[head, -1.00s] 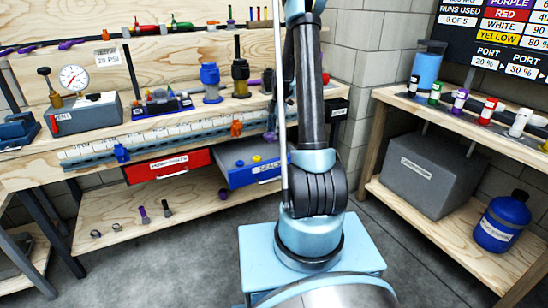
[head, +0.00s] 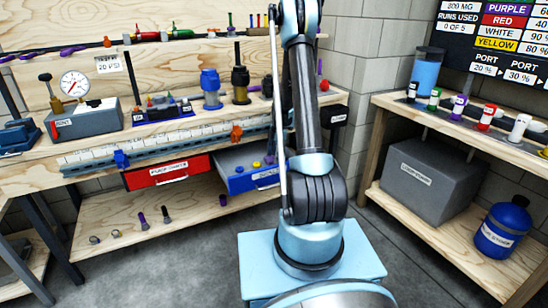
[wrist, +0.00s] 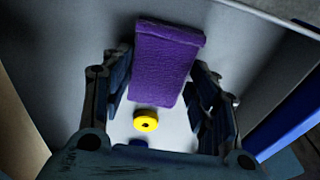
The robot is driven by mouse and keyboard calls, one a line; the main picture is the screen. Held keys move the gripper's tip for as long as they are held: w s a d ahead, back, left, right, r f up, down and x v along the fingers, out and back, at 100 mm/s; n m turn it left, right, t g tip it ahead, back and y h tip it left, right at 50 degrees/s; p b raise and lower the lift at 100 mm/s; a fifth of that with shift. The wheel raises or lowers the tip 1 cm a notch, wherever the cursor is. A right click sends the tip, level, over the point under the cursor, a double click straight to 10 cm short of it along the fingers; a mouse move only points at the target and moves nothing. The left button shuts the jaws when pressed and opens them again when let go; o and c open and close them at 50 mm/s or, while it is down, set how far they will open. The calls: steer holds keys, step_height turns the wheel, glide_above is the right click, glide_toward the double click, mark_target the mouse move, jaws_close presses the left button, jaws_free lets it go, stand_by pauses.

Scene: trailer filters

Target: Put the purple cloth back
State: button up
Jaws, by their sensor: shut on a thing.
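The purple cloth (wrist: 168,48), a flat textured rectangle, shows in the wrist view between the fingers of my gripper (wrist: 160,78). My gripper is shut on it. The cloth is over the pale floor of a drawer. A yellow ring (wrist: 146,120) shows in the drawer, just below the cloth in the picture. In the head view my arm hides the gripper. The open blue drawer (head: 238,184) there holds small yellow and blue pieces.
A red drawer (head: 168,172) is beside the blue one under the workbench. A pressure gauge (head: 74,84) and blue and dark valves stand on the bench. Several small bottles line the right shelf (head: 460,126). Grey floor is clear around my base.

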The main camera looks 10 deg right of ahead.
steer(key=o, duration=0.9)
steer(key=shift+o, duration=0.2)
